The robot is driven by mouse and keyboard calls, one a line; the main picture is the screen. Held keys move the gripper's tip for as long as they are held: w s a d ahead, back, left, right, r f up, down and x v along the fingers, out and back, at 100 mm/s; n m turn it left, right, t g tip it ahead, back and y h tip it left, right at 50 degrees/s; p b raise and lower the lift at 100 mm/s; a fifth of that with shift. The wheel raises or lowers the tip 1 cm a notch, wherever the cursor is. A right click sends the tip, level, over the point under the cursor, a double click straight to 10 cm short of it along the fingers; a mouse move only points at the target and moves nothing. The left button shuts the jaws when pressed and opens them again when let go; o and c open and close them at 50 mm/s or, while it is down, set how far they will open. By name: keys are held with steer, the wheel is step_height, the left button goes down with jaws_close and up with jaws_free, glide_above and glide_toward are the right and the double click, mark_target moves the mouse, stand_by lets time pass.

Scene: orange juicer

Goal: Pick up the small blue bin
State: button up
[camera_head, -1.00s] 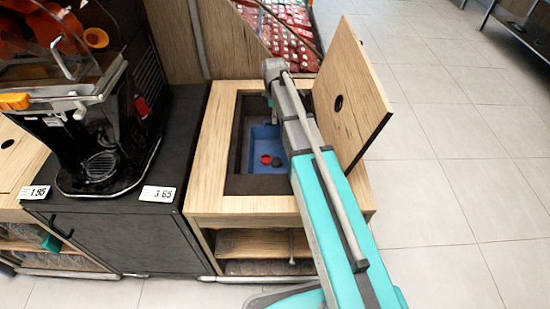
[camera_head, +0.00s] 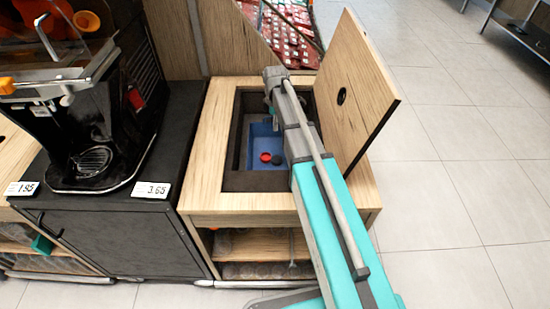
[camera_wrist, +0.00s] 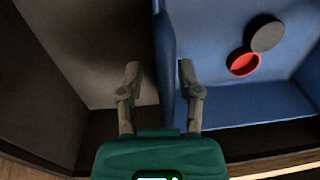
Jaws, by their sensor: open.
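The small blue bin (camera_head: 263,136) sits inside the dark-lined opening of the wooden cabinet, with a red round cap and a dark round cap on its floor. In the wrist view the blue bin (camera_wrist: 215,30) fills the right side. My gripper (camera_wrist: 159,72) is open, with one finger on each side of the bin's near side wall. The left finger is outside the bin over the dark compartment floor, and the right finger is on the bin's inner side. I cannot tell whether either finger touches the wall. In the head view my arm hides part of the bin's right side.
The wooden cabinet (camera_head: 205,190) has a raised lid (camera_head: 355,85) on its right. A black orange juicer (camera_head: 95,120) stands on the dark cabinet (camera_head: 115,235) to the left. The red cap (camera_wrist: 243,64) and dark cap (camera_wrist: 266,35) lie in the bin. Open tiled floor lies right.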

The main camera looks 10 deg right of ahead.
stand_by(0.6)
jaws_close()
